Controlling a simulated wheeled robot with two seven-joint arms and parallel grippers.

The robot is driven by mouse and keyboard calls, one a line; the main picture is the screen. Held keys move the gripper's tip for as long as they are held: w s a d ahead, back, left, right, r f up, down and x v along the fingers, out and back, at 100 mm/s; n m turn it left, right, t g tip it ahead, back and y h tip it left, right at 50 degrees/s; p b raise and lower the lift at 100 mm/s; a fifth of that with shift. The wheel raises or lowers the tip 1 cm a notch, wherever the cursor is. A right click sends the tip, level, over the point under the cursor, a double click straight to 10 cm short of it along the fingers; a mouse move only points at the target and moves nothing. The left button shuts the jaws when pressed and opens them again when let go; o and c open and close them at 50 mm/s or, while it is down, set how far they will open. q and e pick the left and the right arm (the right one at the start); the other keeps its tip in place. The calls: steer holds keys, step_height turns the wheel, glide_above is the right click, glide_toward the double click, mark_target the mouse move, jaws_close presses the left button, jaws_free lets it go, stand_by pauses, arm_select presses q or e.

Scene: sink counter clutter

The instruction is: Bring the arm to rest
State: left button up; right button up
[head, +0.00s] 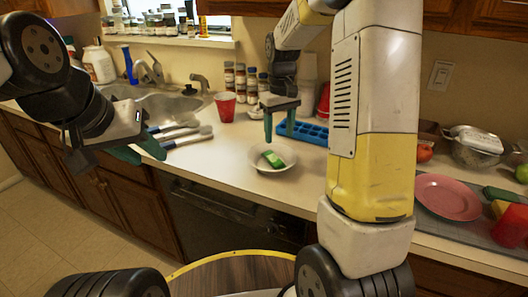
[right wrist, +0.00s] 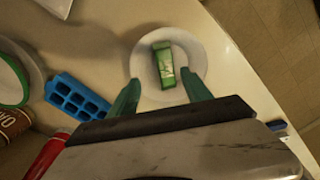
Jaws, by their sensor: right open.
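My right gripper (head: 281,130) is open and empty, pointing down above the white bowl (head: 287,171). The bowl stands on the counter with a green block-like item (head: 273,159) in it. In the right wrist view the green item (right wrist: 164,65) lies in the bowl (right wrist: 146,98), beyond and between my two spread teal fingers (right wrist: 160,92); nothing is between the fingertips. My left gripper (head: 138,152) is at the left, in front of the counter edge near the sink, with its teal fingers apart and nothing seen between them.
A blue ice tray (head: 302,132) and a red cup (head: 225,106) stand behind the bowl. Utensils (head: 182,132) lie by the sink (head: 165,103).

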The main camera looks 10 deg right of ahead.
steer(key=shift+r, duration=0.95)
steer(key=s+a+r+m+t+y, duration=0.1)
steer(key=s+r+t, duration=0.2)
steer(key=s, duration=0.8)
steer(key=s+a+r+m+t+y, duration=0.1)
steer(key=s+r+m+t, duration=0.1)
steer(key=s+r, duration=0.5)
steer(key=s+t, duration=0.1)
steer(key=s, duration=0.4)
steer(key=shift+s+a, duration=0.25)
